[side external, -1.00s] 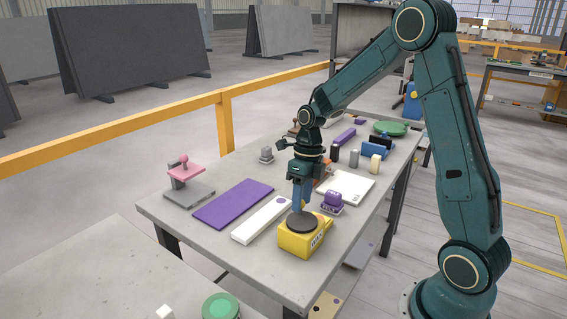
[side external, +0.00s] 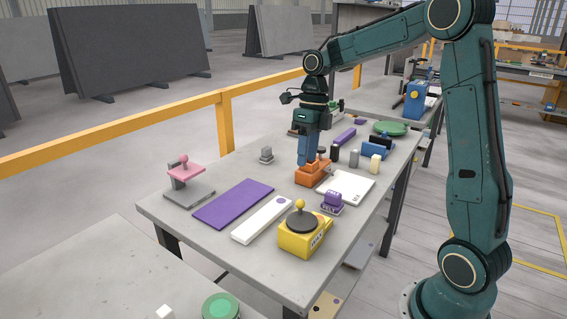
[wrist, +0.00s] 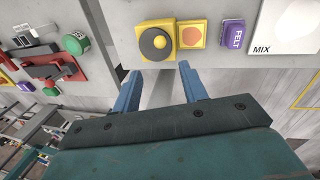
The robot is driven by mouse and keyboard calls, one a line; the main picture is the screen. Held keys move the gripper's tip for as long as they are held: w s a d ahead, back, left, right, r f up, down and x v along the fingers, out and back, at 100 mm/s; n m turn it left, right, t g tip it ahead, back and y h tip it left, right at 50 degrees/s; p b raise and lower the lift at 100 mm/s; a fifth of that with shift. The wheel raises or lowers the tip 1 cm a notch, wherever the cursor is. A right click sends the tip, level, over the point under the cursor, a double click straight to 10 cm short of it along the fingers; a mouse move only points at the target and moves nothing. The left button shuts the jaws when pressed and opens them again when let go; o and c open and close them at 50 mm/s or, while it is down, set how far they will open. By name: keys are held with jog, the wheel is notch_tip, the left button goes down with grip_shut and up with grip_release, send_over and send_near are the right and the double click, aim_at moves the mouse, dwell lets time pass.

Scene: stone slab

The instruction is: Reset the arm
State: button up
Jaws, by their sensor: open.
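My gripper (side external: 308,163) has blue fingers and points down over the table in the side view. Its fingers overlap an orange block (side external: 312,178) there; I cannot tell whether they touch it. In the wrist view my gripper (wrist: 160,70) shows its two fingers spread apart with nothing between them. A yellow box (side external: 304,243) with a dark disc and a yellow knob (side external: 300,204) on top stands at the table's near end, clear of the gripper.
A purple mat (side external: 234,204), a white strip (side external: 262,220), a pink-topped stand (side external: 186,180) and a white pad (side external: 352,188) lie around. A purple block (side external: 332,199) stands near the yellow box. A yellow rail (side external: 110,133) runs behind the table.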

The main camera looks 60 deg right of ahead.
dwell(0.3)
jog(key=s+a+r+n+t+h, duration=0.15)
jog(key=s+a+r+n, duration=0.55)
jog(key=n, duration=0.8)
jog(key=s+a+f+n+t, duration=0.1)
jog(key=s+a+n+t, duration=0.1)
jog(key=s+n, duration=0.4)
jog(key=s+a+f+n+t, duration=0.1)
jog(key=s+a+n+t, duration=0.1)
jog(key=s+n, duration=0.5)
jog(key=n, duration=0.6)
jog(key=shift+a+f+n+h, duration=0.15)
jog(key=shift+a+n+h, duration=0.2)
jog(key=shift+n, duration=0.05)
